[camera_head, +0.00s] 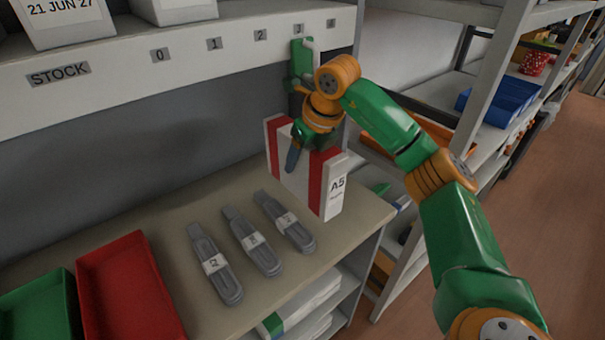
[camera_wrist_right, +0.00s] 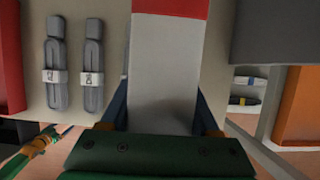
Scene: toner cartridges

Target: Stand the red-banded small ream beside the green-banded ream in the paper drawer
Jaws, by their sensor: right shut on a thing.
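The red-banded small ream (camera_head: 295,170) is a white block with two red bands and an A5 label on its end. My right gripper (camera_head: 306,150) is shut on it from above and holds it upright over the right end of the bench. In the right wrist view the ream (camera_wrist_right: 165,75) is between the fingers of my right gripper (camera_wrist_right: 165,122). A white ream with a green band (camera_head: 275,322) lies in the stack below the bench top, partly cut off. I cannot make out a paper drawer. A green and orange part at the right wrist view's lower left looks like my left gripper (camera_wrist_right: 42,143).
The labelled STOCK shelf (camera_head: 110,75) hangs above. A rack with blue bins (camera_head: 500,102) stands at the right.

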